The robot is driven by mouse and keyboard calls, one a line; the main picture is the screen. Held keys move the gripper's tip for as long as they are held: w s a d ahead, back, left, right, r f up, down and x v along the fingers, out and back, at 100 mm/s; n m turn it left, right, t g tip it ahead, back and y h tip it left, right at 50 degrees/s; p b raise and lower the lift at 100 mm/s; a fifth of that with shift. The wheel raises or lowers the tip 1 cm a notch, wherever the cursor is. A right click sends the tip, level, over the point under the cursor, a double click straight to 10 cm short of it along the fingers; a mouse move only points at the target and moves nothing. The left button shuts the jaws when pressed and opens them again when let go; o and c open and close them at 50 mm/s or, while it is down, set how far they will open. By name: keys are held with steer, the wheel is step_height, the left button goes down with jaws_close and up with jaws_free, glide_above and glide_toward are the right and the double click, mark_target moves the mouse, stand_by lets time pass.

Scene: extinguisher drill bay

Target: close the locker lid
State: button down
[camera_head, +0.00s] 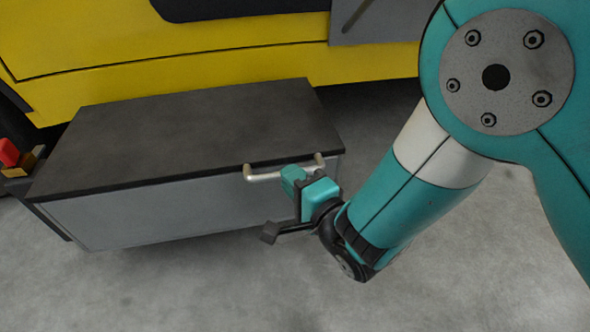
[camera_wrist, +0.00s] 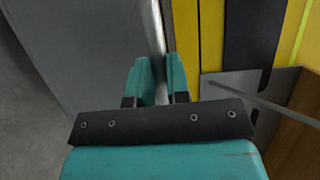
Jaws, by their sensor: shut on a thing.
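The locker is a grey box (camera_head: 170,212) with a dark grey lid (camera_head: 190,130). In the head view the lid lies across the top of the box, with no clear gap along its front edge. A pale metal bar handle (camera_head: 262,177) sits at the right part of the lid's front edge. My gripper (camera_head: 293,175) is shut on this handle. In the wrist view the handle (camera_wrist: 154,25) runs down between the two teal fingers (camera_wrist: 158,85). The fingers hide part of the bar.
A yellow vehicle (camera_head: 230,55) stands right behind the locker. A red object (camera_head: 9,152) sits by the locker's left end. Grey floor (camera_head: 200,285) in front is clear. In the wrist view a brown panel (camera_wrist: 298,135) shows at the right edge.

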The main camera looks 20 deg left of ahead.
steer(key=shift+s+a+f, duration=0.1)
steer(key=shift+s+f, duration=0.1)
steer(key=shift+f, duration=0.8)
steer(key=c, duration=1.1)
jaws_free()
steer(key=shift+f, duration=0.1)
steer(key=shift+w+r, duration=0.15)
steer(key=shift+r, duration=0.05)
